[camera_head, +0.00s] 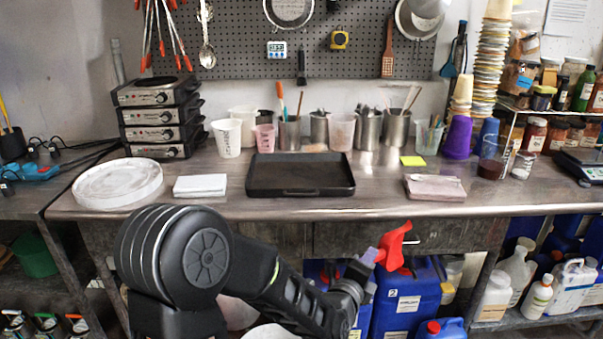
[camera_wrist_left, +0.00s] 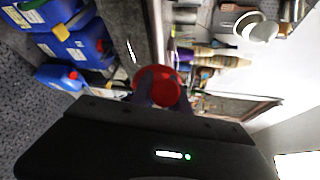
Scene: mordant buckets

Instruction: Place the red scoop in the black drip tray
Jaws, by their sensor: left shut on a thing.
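The red scoop (camera_head: 393,246) is held up in the air in front of the counter's front edge, right of the black drip tray. It also shows in the left wrist view (camera_wrist_left: 168,88), just beyond my fingers. My left gripper (camera_head: 371,258) is shut on the scoop; the fingertips are small and partly hidden by it. The black drip tray (camera_head: 300,190) lies flat and empty on the metal counter, near the middle. My right gripper is not in view.
A white folded cloth (camera_head: 200,186) lies left of the tray and a pinkish folded cloth (camera_head: 435,190) lies right of it. Metal cups and beakers (camera_head: 368,130) stand behind it. Blue jugs (camera_head: 405,300) stand below the counter.

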